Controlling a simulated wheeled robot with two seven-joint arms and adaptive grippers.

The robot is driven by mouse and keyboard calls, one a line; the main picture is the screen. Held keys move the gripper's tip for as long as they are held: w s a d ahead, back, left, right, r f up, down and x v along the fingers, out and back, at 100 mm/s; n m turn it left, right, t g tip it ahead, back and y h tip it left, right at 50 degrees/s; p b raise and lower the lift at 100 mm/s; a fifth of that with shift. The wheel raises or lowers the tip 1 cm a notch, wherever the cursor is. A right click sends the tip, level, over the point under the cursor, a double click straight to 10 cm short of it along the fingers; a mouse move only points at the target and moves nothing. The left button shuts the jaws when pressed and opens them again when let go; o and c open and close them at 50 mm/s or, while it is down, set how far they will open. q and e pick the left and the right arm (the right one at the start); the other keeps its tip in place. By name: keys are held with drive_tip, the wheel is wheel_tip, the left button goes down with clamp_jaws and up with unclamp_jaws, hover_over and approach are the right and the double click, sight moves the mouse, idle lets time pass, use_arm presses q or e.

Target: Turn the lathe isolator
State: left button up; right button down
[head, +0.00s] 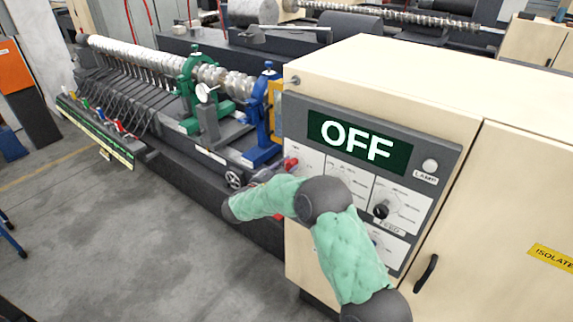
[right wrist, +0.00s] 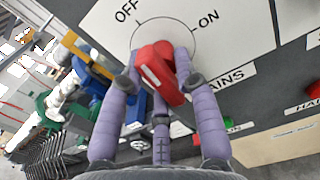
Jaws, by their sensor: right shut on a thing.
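The lathe isolator is a red handle (right wrist: 158,68) on a white round dial marked OFF and ON, with a partly covered label ending in "AINS" below. In the right wrist view the purple fingers of my right gripper (right wrist: 160,82) are closed around the handle. In the head view the red handle (head: 291,163) shows at the left edge of the cabinet's control panel (head: 447,165), beside my right gripper (head: 280,172), which my arm partly hides. The panel's display (head: 358,143) reads OFF. Which mark the handle points to is hard to tell. My left gripper is not in view.
The cream cabinet (head: 400,75) fills the right side, with a black door handle (head: 426,273) and a black feed knob (head: 381,210). A long lathe with a green steady (head: 190,85) and a blue steady (head: 266,110) stands behind.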

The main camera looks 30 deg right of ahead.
drive_tip(key=shift+w+r+n, duration=0.1)
drive_tip(key=shift+r+n, duration=0.15)
drive_tip(key=shift+n, duration=0.35)
drive_tip(key=c, duration=1.2)
unclamp_jaws()
drive_tip(key=shift+o, duration=0.8)
drive_tip(key=shift+w+f, duration=0.1)
drive_tip(key=shift+f, duration=0.1)
drive_tip(key=shift+a, duration=0.15)
drive_tip(key=v, duration=1.2)
